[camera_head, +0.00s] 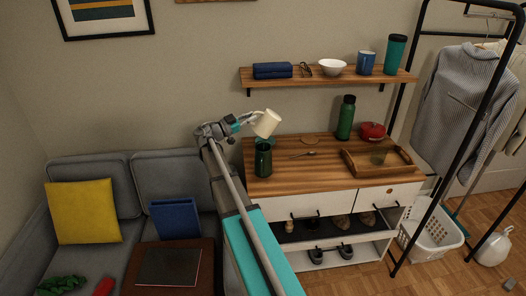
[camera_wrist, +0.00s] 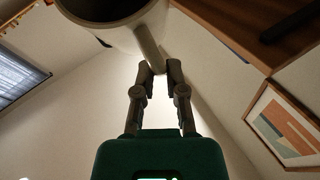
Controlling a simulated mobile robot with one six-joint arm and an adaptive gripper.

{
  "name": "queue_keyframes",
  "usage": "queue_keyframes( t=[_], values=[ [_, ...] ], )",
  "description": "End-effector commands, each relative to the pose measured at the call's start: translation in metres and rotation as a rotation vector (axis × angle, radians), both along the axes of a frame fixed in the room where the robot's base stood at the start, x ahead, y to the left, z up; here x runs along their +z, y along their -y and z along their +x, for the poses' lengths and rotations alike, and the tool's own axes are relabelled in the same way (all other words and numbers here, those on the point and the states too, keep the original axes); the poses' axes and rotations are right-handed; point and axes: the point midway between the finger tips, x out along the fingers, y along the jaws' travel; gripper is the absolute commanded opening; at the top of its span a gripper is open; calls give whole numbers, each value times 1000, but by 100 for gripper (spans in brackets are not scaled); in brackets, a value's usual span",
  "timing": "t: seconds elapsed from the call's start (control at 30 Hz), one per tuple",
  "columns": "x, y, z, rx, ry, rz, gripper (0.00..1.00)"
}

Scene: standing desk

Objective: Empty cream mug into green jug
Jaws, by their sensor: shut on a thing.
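The cream mug (camera_head: 267,123) is tilted in the air just above the dark green jug (camera_head: 263,160), which stands upright near the left end of the wooden cabinet top. My gripper (camera_head: 243,121) is to the left of the mug and shut on its handle. In the wrist view the mug (camera_wrist: 118,22) fills the top, with its dark opening partly seen at the upper left. The gripper fingers (camera_wrist: 159,72) pinch the handle there. Whether anything is in the mug or the jug cannot be told.
A spoon (camera_head: 302,155), a green bottle (camera_head: 346,118), a red pot (camera_head: 372,131) and a wooden tray (camera_head: 357,167) with a glass are right of the jug. A wall shelf (camera_head: 300,81) with a white bowl (camera_head: 332,66) and cups hangs above.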

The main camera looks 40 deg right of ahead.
Motion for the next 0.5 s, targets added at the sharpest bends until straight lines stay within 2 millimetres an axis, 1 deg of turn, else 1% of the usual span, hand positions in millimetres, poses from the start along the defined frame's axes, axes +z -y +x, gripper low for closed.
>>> queue_keyframes(
  t=[0.13,0.23,0.33,0.5],
  values=[
    [0,0,0,0,1,1,0],
    [5,2,-1,0,10,18,0],
    [13,7,-4,0,34,62,0],
    [19,16,-8,1,80,151,0]
  ],
)
